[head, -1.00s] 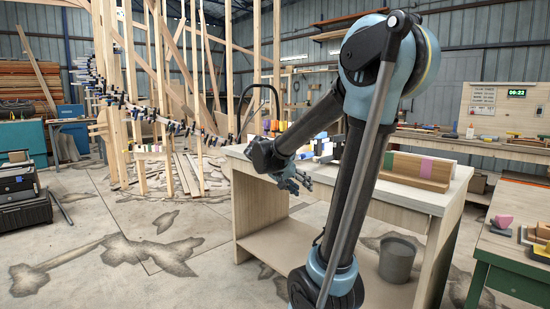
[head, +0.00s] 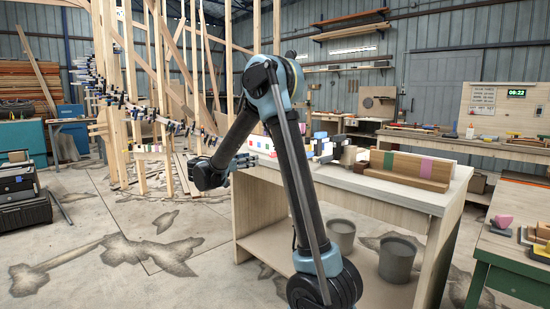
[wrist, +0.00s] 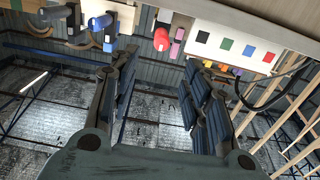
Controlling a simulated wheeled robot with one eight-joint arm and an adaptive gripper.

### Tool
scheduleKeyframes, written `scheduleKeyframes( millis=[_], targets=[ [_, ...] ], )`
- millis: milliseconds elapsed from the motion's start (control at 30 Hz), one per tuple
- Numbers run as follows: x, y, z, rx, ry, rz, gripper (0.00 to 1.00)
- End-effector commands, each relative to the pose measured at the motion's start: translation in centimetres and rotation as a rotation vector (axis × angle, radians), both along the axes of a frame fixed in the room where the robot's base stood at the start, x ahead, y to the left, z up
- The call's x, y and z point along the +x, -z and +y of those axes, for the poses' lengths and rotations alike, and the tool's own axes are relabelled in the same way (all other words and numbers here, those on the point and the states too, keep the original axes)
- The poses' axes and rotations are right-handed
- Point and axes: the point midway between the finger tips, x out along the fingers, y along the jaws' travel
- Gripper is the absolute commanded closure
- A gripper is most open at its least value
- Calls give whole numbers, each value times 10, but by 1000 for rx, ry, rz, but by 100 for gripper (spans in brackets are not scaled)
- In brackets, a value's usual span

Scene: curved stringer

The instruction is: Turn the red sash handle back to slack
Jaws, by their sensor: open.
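My gripper (head: 248,160) is at the left end of the pale workbench (head: 395,188), pointing right along it. In the wrist view my gripper (wrist: 161,62) has its two fingers spread wide with nothing between them. A red rounded piece (wrist: 162,39) shows beyond and between the fingertips, apart from them, beside a pink block (wrist: 177,43). I cannot tell whether this red piece is the sash handle, nor how it is turned. In the head view the small items at the bench's left end are partly hidden by my arm.
A wooden block with green and pink bands (head: 415,168) lies on the bench's right part. Grey buckets (head: 398,260) sit below. Timber framing (head: 130,90) rises at left; floor at front left is open.

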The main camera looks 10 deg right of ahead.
Motion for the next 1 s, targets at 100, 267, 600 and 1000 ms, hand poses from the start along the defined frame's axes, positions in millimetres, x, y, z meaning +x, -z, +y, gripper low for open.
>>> scheduleKeyframes(
  millis=[100,267,600,1000],
  targets=[
    [4,0,0,-1,-1,-13,56],
    [14,0,-15,-2,1,-13,56],
    [49,0,-64,-2,1,-11,56],
    [88,0,-118,-2,0,-11,56]
  ],
)
